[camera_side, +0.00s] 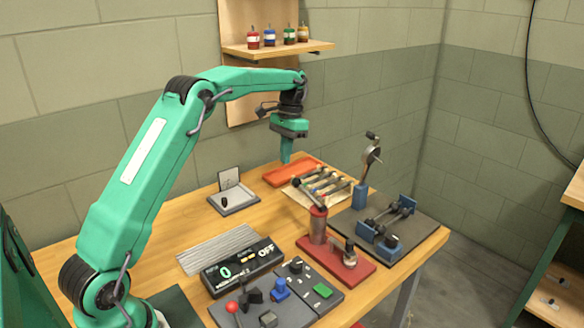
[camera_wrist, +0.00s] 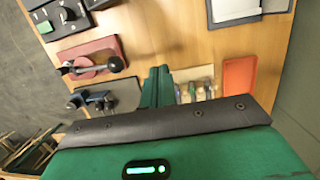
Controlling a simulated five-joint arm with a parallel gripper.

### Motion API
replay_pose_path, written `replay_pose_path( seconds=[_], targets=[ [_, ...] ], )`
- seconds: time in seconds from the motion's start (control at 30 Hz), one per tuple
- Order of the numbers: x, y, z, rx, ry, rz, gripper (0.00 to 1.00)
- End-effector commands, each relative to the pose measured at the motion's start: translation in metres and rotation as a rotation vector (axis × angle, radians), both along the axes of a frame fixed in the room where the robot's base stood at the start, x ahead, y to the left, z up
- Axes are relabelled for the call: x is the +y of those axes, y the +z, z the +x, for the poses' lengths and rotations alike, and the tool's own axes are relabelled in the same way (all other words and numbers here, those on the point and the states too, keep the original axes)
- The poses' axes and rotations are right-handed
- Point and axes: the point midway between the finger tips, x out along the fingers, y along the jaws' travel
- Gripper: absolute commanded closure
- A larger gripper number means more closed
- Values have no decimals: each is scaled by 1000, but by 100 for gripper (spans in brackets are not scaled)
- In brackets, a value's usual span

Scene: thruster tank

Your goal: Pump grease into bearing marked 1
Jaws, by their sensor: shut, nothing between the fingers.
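My gripper (camera_side: 286,157) is shut and empty, pointing down above the back of the bench near the orange tray. In the wrist view its green fingers (camera_wrist: 157,85) are together. A red base (camera_side: 345,268) carries a red cylinder (camera_side: 318,228) with a lever on top, apparently the grease pump. It also shows in the wrist view (camera_wrist: 108,46). To its right, a dark plate (camera_side: 415,237) holds blue bearing blocks (camera_side: 382,237) joined by a shaft. A lever on a blue post (camera_side: 361,196) stands at that plate's back edge. I cannot read a number on any bearing. My gripper is apart from all these.
An orange tray (camera_side: 283,176) and a mat with several tools (camera_side: 320,184) lie at the back. A grey tray (camera_side: 241,205) with a card stands left. A display reading 0 and OFF (camera_side: 244,268) and control panels (camera_side: 318,290) are in front.

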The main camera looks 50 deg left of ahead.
Motion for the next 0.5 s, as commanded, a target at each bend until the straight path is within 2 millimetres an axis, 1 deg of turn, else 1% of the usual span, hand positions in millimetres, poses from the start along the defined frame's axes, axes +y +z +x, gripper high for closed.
replay_pose_path(
  seconds=[0.03,0.3,0.5],
  targets=[
    [4,5,1,-4,1,0,100],
    [18,28,6,-5,2,-4,100],
    [25,39,8,-4,1,-6,100]
  ],
)
